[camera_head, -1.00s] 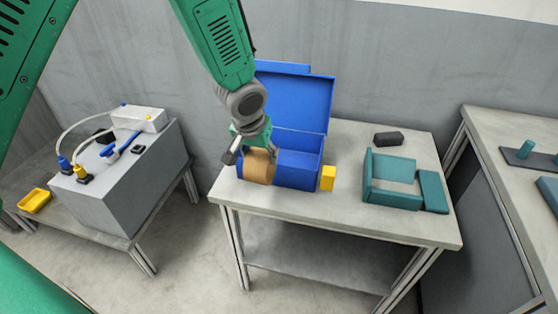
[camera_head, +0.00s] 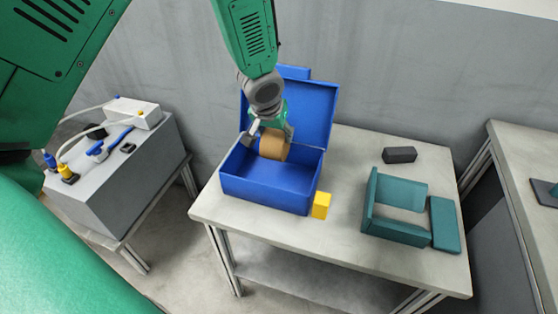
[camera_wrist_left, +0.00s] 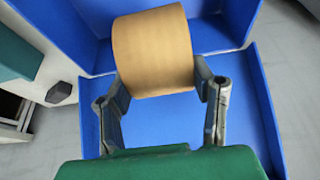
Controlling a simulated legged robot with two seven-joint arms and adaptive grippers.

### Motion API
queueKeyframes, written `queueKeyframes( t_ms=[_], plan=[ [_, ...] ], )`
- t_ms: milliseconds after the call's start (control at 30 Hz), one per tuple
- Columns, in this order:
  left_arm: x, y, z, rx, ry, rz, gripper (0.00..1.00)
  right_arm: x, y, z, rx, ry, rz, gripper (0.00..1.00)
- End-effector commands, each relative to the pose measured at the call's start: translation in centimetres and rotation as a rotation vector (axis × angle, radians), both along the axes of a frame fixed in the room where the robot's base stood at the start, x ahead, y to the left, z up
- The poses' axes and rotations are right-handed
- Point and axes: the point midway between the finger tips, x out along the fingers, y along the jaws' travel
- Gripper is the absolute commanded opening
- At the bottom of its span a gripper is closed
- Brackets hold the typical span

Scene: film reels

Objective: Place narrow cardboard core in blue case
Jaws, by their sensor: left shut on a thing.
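The narrow cardboard core (camera_head: 274,146) is a short tan cylinder. My left gripper (camera_head: 268,135) is shut on it and holds it over the back part of the open blue case (camera_head: 265,200), near the raised lid (camera_head: 304,110). In the left wrist view the core (camera_wrist_left: 153,50) sits between the two fingertips of my left gripper (camera_wrist_left: 160,82), with the blue case floor (camera_wrist_left: 165,122) behind it. I cannot tell whether the core touches the case. My right gripper is not in view.
A small yellow block (camera_head: 321,205) stands beside the case's front right corner. A teal open box (camera_head: 397,230) with a teal slab (camera_head: 445,224) and a dark block (camera_head: 399,155) are on the right of the table. A grey unit (camera_head: 115,190) stands at left.

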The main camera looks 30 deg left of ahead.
Motion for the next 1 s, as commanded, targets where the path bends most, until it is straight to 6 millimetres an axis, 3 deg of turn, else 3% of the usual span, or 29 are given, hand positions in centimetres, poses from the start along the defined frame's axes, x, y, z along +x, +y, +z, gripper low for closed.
queueKeyframes(
  t_ms=[100,333,533,867,900,933,1000],
  plan=[
    [0.0,0.0,-2.3,0.002,0.003,-0.001,0.26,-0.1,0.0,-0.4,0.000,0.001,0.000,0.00],
    [0.2,-0.1,-4.2,0.001,0.003,-0.001,0.26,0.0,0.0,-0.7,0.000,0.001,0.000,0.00],
    [0.2,0.0,-6.9,0.001,0.002,-0.001,0.26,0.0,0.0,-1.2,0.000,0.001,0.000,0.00],
    [0.2,0.0,-7.2,0.000,0.001,0.000,0.26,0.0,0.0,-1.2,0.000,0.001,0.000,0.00],
    [0.2,0.0,-7.1,0.000,0.001,0.000,0.63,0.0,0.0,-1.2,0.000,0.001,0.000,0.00],
    [0.2,0.0,-7.1,0.000,0.001,0.000,0.70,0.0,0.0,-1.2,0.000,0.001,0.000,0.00],
    [0.2,0.0,-7.1,0.000,0.001,0.000,0.70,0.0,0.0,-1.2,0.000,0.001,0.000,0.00]
  ],
)
